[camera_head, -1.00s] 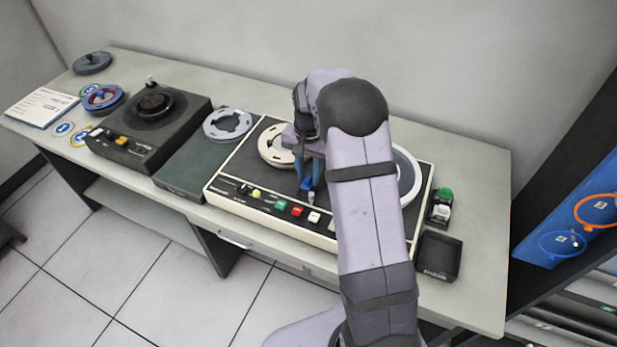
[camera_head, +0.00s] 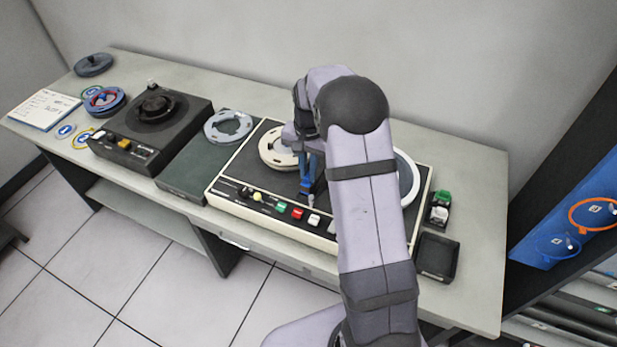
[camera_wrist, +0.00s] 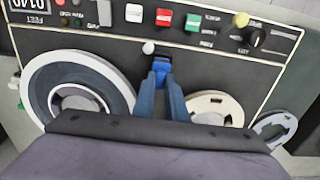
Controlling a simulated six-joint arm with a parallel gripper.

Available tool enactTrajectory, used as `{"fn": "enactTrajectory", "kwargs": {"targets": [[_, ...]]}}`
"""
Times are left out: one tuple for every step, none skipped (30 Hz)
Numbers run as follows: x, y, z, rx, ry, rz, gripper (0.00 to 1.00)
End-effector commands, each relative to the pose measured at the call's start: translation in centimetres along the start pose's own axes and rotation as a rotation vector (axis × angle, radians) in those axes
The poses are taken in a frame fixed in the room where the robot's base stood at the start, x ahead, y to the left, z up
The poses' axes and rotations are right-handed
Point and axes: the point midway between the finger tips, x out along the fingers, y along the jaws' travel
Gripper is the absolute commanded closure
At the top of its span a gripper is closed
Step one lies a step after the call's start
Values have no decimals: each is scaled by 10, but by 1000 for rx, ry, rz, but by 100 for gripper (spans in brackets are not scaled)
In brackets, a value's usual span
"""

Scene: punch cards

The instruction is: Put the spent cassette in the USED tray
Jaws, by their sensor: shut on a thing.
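In the head view, my gripper (camera_head: 308,188) is over the front middle of the tape deck (camera_head: 232,197), its fingers pointing down. The wrist view shows the fingertips close together on a small bright blue piece (camera_wrist: 160,65), which I take to be the spent cassette. Its label is not readable, and whether it touches the deck is unclear. A small dark open tray (camera_head: 437,257) at the deck's right front looks empty; its marking is not readable, so I cannot confirm it as the USED tray.
A white knob (camera_wrist: 149,47) stands by the fingertips. A cream reel (camera_wrist: 215,108) and a larger white-rimmed reel (camera_wrist: 78,92) flank them. A holder with green and white pieces (camera_head: 440,207) stands behind the dark tray. Bare bench (camera_head: 480,215) lies to the right.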

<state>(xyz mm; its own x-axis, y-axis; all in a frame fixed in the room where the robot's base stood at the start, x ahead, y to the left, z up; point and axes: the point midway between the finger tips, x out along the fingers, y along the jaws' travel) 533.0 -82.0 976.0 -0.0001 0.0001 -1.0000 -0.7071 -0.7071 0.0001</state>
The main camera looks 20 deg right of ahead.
Motion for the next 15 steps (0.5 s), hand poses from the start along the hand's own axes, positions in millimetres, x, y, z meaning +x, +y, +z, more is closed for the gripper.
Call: {"fn": "enactTrajectory", "kwargs": {"targets": [[-5, 0, 0, 0, 1, 0, 100], [-6, 0, 0, 0, 1, 0, 100], [-8, 0, 0, 0, 1, 0, 100], [-9, 0, 0, 0, 1, 0, 100], [-11, 0, 0, 0, 1, 0, 100], [-12, 0, 0, 0, 1, 0, 100], [-14, 0, 0, 0, 1, 0, 100], [-15, 0, 0, 0, 0, 0, 100], [-17, 0, 0, 0, 0, 0, 100], [-18, 0, 0, 0, 0, 0, 100], [-20, 0, 0, 0, 0, 0, 100], [-21, 0, 0, 0, 0, 0, 100], [-23, 0, 0, 0, 0, 0, 100], [-24, 0, 0, 0, 0, 0, 100], [-26, 0, 0, 0, 0, 0, 100]]}}
